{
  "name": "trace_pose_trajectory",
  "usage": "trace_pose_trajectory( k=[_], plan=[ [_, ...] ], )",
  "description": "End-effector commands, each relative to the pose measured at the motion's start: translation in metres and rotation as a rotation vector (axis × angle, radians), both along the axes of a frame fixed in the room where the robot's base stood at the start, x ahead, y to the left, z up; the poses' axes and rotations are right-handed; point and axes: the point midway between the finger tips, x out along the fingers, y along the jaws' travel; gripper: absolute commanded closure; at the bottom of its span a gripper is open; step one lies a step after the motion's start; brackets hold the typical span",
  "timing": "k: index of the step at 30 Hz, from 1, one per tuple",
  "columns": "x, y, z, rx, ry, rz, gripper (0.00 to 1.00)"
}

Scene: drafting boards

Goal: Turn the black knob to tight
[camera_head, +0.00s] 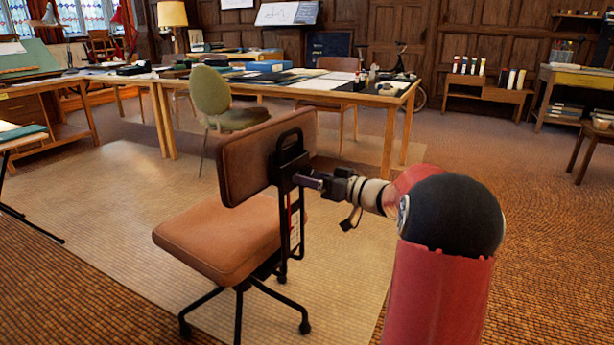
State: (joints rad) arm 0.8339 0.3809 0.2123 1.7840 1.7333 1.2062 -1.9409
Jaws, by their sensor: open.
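A swivel chair with a brown backrest (255,152) and a brown seat (228,238) stands on a pale rug. A black metal bracket (291,160) runs down behind the backrest. My gripper (299,181) reaches in from the right, with its fingers at the bracket, about level with the backrest's lower part. The jaws are open. I cannot make out the black knob apart from the dark bracket and fingers. I cannot tell whether the fingers touch anything.
My red and black arm covers the lower right. A long wooden table (393,99) with papers stands behind the chair, with a green chair (210,90) at its front. A low shelf (487,91) stands by the back wall. Floor is open to the left and right.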

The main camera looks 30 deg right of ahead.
Motion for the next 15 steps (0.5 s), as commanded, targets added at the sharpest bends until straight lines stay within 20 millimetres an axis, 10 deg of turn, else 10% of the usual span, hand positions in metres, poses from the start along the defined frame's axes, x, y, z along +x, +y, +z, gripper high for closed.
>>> trace_pose_trajectory(
  k=[15],
  plan=[
    [0.0137,0.0085,0.0000,-0.001,0.001,-0.001,0.40]
  ],
)
